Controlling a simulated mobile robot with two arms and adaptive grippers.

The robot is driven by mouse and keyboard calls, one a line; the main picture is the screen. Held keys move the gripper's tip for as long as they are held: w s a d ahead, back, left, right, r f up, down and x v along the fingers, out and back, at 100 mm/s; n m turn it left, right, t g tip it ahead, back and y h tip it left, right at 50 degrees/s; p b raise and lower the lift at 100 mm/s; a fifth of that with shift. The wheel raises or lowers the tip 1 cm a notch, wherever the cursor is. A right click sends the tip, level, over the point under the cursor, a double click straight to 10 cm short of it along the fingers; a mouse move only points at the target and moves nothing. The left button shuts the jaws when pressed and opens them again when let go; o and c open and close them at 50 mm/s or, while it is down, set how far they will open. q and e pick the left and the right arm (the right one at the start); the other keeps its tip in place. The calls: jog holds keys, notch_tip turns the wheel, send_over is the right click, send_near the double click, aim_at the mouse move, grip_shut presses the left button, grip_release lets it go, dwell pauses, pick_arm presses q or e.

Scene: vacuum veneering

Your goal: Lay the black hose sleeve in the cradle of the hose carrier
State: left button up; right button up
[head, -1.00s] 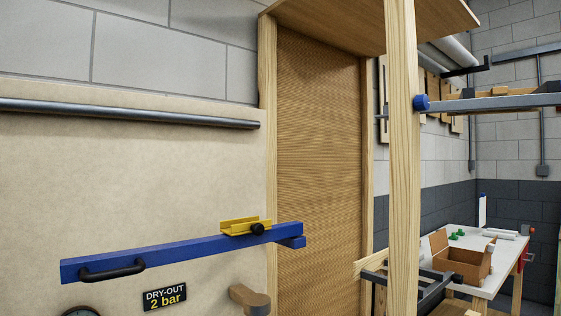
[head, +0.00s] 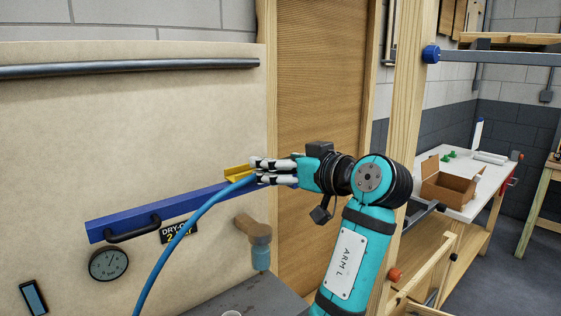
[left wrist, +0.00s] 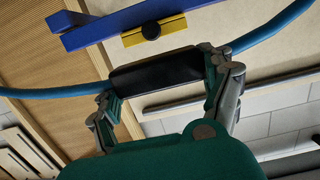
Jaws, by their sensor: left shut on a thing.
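The hose carrier is a blue bar (head: 165,207) with a black handle, standing out in front of the beige panel. Its yellow cradle (head: 238,175) sits near the right end, partly hidden behind my left gripper (head: 262,172). The left wrist view shows the cradle (left wrist: 170,26) with a black knob. My left gripper is shut on the black hose sleeve (left wrist: 157,74), which is on the blue hose (head: 181,234). The sleeve is apart from the cradle in the left wrist view; in the head view the fingers hide it. My right gripper is not in view.
A gauge (head: 108,263) and a dry-out sign (head: 178,232) are on the panel below the bar. A wooden-handled tool (head: 256,232) is below the cradle. A wooden post (head: 408,130) stands right of my arm. A white bench (head: 455,205) with an open cardboard box is behind.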

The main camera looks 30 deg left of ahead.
pick_arm(q)
jog(key=shift+r+p+x, duration=0.2)
jog(key=shift+r+x, duration=0.05)
jog(key=shift+x, duration=1.55)
jog(key=shift+r+p+x, duration=0.15)
jog(key=shift+r+x, duration=0.1)
jog(key=shift+x, duration=1.5)
jog(key=shift+r+p+x, duration=0.2)
jog(key=shift+r+x, duration=0.05)
jog(key=shift+x, duration=1.55)
jog(key=shift+w+a, duration=0.1)
jog(key=shift+f+b, duration=0.6)
jog(key=shift+f, duration=0.25)
jog(key=o, duration=1.1)
jog(key=shift+c, duration=0.2)
jog(key=v, duration=0.7)
jog(key=shift+d, duration=0.3)
